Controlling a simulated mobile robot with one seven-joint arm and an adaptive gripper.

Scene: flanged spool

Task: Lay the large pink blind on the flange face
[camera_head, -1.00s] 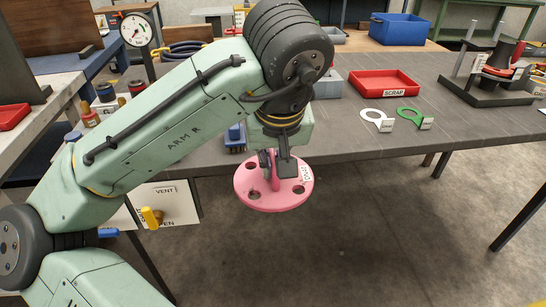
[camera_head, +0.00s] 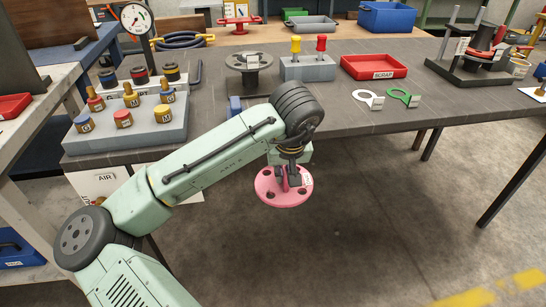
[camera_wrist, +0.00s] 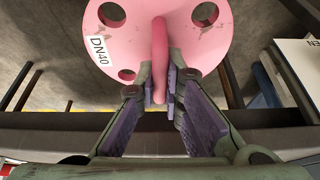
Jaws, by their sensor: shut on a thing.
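The large pink blind (camera_head: 272,196) is a round disc with bolt holes and an upright handle; in the wrist view the blind (camera_wrist: 188,42) shows a "DN40" label. My gripper (camera_head: 287,178) is shut on its handle and holds it roughly level in front of the bench's front edge, over the floor. In the wrist view my gripper (camera_wrist: 160,90) has its two purple pads on either side of the handle. The grey flanged spool (camera_head: 249,62) stands on the bench behind and left of the blind, apart from it. A small pale block or tag shows at its top.
A rack (camera_head: 140,135) with coloured knobs stands on the bench at left. A grey block (camera_head: 308,69) with yellow and red plugs is right of the spool. A red scrap tray (camera_head: 376,67) and white and green rings (camera_head: 403,97) lie farther right.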

